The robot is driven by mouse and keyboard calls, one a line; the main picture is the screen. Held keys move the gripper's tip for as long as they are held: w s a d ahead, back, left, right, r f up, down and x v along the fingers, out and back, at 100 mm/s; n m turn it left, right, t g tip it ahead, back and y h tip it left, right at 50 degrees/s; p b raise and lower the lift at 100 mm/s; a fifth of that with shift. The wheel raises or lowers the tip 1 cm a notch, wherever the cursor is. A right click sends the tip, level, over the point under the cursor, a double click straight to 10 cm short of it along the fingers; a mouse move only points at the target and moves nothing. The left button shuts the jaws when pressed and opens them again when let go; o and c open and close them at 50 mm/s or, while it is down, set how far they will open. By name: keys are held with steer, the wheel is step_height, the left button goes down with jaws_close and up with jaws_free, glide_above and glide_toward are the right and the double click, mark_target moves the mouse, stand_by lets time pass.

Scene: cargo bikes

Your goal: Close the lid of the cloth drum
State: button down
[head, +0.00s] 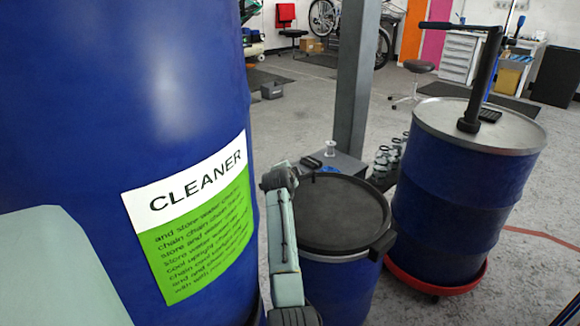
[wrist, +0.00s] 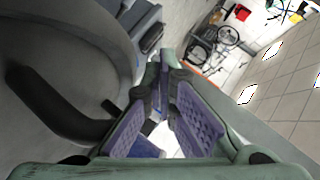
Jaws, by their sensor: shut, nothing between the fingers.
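A blue drum (head: 335,290) stands in the middle of the head view with a round black lid (head: 330,212) on top. The lid looks nearly flat across the drum; I cannot tell whether it is fully seated. A black handle-like part (head: 383,243) sticks out at its right front edge. My arm rises along the drum's left side, its end near the lid's left edge. In the wrist view my gripper (wrist: 163,105) has its purple-padded fingers drawn together, holding nothing. The dark lid (wrist: 75,50) and a thick curved black bar (wrist: 50,105) lie left of the fingers; contact is unclear.
A large blue cleaner drum (head: 170,100) fills the left. A blue drum with a metal top and black pump (head: 470,125) stands right on a red wheeled base (head: 437,280). A grey post (head: 355,80) and a grey box with small items (head: 345,163) stand behind the lid.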

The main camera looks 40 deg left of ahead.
steer(key=shift+s+f+b, duration=0.15)
steer(key=shift+f+b, duration=0.2)
steer(key=shift+f, duration=0.8)
steer(key=shift+s, duration=0.15)
steer(key=v, duration=0.2)
steer(key=r+v, duration=0.1)
steer(key=v, duration=0.3)
steer(key=shift+d+r, duration=0.1)
steer(key=shift+r, duration=0.25)
steer(key=shift+s+d+r, duration=0.25)
steer(key=shift+r, duration=0.25)
